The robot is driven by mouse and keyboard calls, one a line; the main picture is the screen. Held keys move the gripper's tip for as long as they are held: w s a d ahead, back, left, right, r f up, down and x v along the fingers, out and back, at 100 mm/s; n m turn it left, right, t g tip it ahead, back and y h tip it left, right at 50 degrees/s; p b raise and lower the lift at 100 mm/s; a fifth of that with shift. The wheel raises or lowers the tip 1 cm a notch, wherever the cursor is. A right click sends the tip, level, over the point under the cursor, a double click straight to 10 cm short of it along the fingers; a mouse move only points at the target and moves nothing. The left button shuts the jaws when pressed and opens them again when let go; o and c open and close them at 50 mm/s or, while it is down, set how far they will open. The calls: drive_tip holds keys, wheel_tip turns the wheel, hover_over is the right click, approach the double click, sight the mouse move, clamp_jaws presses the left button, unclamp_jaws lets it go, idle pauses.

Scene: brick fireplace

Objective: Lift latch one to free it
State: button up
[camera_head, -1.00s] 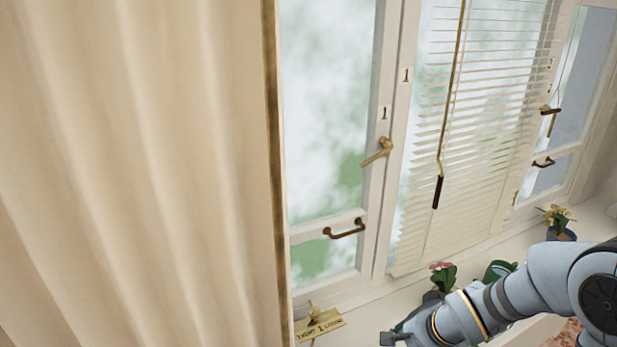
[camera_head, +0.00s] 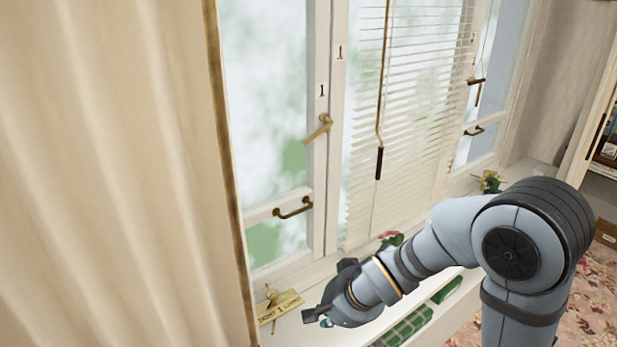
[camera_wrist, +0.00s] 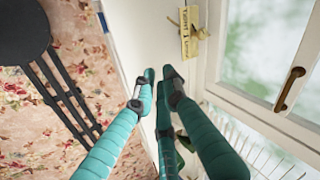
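Latch one (camera_head: 318,130) is a brass lever handle on the white window frame, pointing down and left, below a black "1" label (camera_head: 322,90). A second "1" (camera_head: 340,53) is on the neighbouring post. My gripper (camera_head: 322,316) is well below the latch, over the sill, touching nothing that I can see. In the wrist view its teal fingers (camera_wrist: 158,82) are straight and apart, with nothing held. The latch is not visible in the wrist view.
A dark bronze pull (camera_head: 293,208) is below the latch; it also shows in the wrist view (camera_wrist: 290,90). A tag with a brass key-like piece (camera_head: 282,305) lies on the sill. A beige curtain (camera_head: 110,170) covers the left; blinds (camera_head: 425,110) hang right. Flowerpots stand behind my arm.

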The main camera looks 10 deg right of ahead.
drive_tip(key=w+d+m+b, duration=0.1)
drive_tip(key=w, duration=0.2)
drive_tip(key=w+d+r+m+t, duration=0.1)
drive_tip(key=w, duration=0.3)
drive_tip(key=w+d+t+h+b, duration=0.1)
drive_tip(key=w, duration=0.2)
drive_tip(key=shift+w+r+m+b, duration=0.35)
drive_tip(key=shift+m, duration=0.05)
clamp_jaws()
drive_tip(key=w+d+r+m+t+h+b, duration=0.3)
drive_tip(key=w+d+r+m, duration=0.3)
drive_tip(key=w+d+r, duration=0.4)
drive_tip(key=d+r+m+t+h, duration=0.1)
drive_tip(key=d+r+m, duration=0.75)
drive_tip(key=r, duration=0.35)
drive_tip(key=s+a+r+m+y, duration=0.1)
drive_tip(key=a+r+m+y, duration=0.35)
drive_tip(key=a, duration=0.65)
drive_tip(key=a+p+x, duration=0.1)
drive_tip(key=p+x, duration=0.1)
drive_tip(key=x, duration=0.8)
drive_tip(key=shift+m+y, duration=0.35)
drive_tip(key=shift+m, duration=0.05)
drive_tip(key=shift+w+a+r+p, duration=0.1)
drive_tip(key=shift+a+r+p, duration=0.15)
drive_tip(key=shift+r+p, duration=0.55)
drive_tip(key=shift+a+r+p, duration=0.25)
drive_tip(key=shift+r+p, duration=0.2)
drive_tip(key=shift+r, duration=0.7)
